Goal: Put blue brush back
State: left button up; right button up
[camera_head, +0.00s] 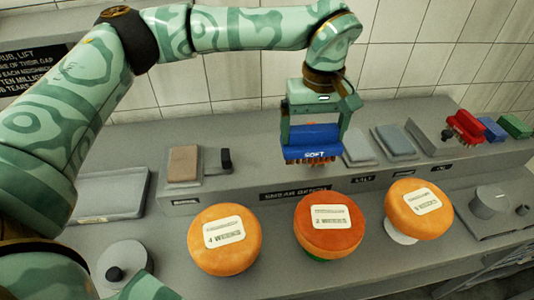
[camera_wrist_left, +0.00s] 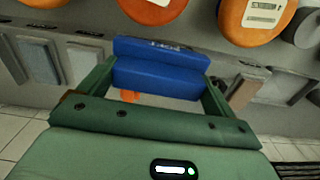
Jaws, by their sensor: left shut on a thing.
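My left gripper (camera_head: 316,122) is shut on a blue brush (camera_head: 312,144) marked "SOFT". The left wrist view also shows the blue brush (camera_wrist_left: 160,70) between the two green fingers of my left gripper (camera_wrist_left: 158,90). At the far right of the shelf stand a red brush (camera_head: 466,127), a smaller-looking blue item (camera_head: 492,129) and a green item (camera_head: 515,126). My right gripper is not in view.
Three orange cheese wheels, left (camera_head: 225,255), middle (camera_head: 330,238) and right (camera_head: 418,222), stand along the front counter. The shelf (camera_head: 250,168) holds a brown pad (camera_head: 184,162) and grey pads (camera_head: 394,140). A grey tray (camera_head: 112,208) lies at left. A tiled wall stands behind.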

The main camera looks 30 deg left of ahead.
pick_arm(q)
jog(key=shift+w+a+r, duration=0.1)
jog(key=shift+w+a, duration=0.1)
jog(key=shift+w, duration=0.2)
jog(key=w+a+f, duration=0.1)
jog(key=a+f, duration=0.3)
jog(key=w+a+f+b, duration=0.1)
jog(key=w+a+f, duration=0.1)
jog(key=a+f, duration=0.2)
jog(key=w+a+f+b, duration=0.1)
jog(key=w+a+f, duration=0.1)
jog(key=a+f, duration=0.2)
jog(key=shift+w+f, duration=0.1)
jog(key=shift+f, duration=0.25)
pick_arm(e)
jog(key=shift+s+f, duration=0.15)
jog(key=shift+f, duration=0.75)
pick_arm(q)
jog(key=shift+d, duration=0.1)
jog(key=o, duration=0.7)
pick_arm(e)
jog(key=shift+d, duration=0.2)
pick_arm(q)
notch_tip(320, 180, up, 12)
jog(key=shift+r+p, duration=0.1)
jog(key=shift+p, duration=0.95)
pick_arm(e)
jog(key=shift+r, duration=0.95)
